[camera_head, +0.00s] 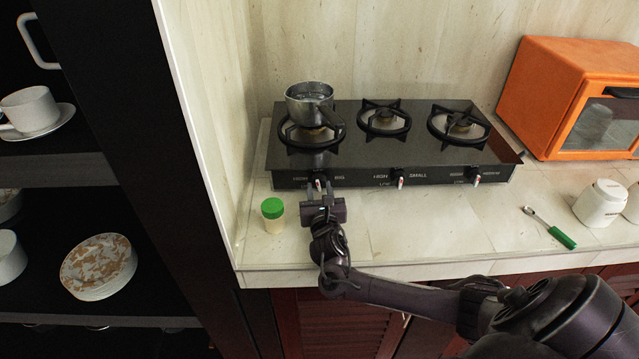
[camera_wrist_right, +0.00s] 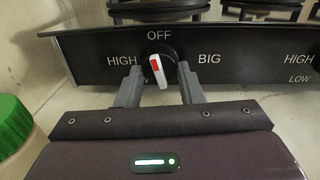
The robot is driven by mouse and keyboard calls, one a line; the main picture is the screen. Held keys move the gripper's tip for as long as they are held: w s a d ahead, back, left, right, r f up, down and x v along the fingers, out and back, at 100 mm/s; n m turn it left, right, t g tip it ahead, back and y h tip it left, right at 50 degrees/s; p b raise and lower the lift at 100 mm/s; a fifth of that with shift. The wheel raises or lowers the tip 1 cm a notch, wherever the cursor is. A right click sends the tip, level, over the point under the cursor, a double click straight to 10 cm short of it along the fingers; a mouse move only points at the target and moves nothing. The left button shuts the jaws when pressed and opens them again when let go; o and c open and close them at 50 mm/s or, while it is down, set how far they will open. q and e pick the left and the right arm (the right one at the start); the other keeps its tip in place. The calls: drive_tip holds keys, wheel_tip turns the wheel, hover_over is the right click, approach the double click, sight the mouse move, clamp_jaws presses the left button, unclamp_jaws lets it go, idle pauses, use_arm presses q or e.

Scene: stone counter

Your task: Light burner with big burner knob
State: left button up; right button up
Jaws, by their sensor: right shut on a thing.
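The black gas stove (camera_head: 345,160) has three burners in a row and a front panel with knobs. The big burner knob (camera_wrist_right: 158,68), white with a red mark, is on the left of the panel beside the label BIG. Its pointer is tilted a little off vertical. My right gripper (camera_head: 322,192) is at this knob, and in the right wrist view its two fingers (camera_wrist_right: 160,88) stand on either side of it, shut on it. A metal pot (camera_head: 309,103) sits on the left burner (camera_head: 290,133). No flame shows. My left gripper is not in view.
A green-capped jar (camera_head: 272,215) stands just left of my right gripper. An orange microwave (camera_head: 570,95), a white jar (camera_head: 600,204) and a green-handled utensil (camera_head: 561,237) are at the right. Shelves with dishes (camera_head: 98,265) are at the left. The counter's middle (camera_head: 430,220) is clear.

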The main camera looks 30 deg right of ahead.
drive_tip(key=n+p, duration=0.3)
drive_tip(key=p, duration=0.1)
drive_tip(key=n+p, duration=0.4)
drive_tip(key=r+n+p, duration=0.1)
drive_tip(key=n+p, duration=0.3)
drive_tip(key=p, duration=0.1)
drive_tip(key=shift+r+g, duration=0.1)
drive_tip(key=shift+g, duration=0.3)
drive_tip(key=n+p, duration=0.2)
drive_tip(key=n, duration=0.1)
drive_tip(key=shift+w+n+h, duration=0.1)
drive_tip(key=shift+n+h, duration=0.2)
drive_tip(key=shift+n, duration=0.1)
drive_tip(key=shift+f+n+p, duration=0.2)
drive_tip(key=shift+n+p, duration=0.6)
drive_tip(key=shift+n, duration=1.7)
drive_tip(key=o, duration=1)
drive_tip(key=shift+f, duration=0.1)
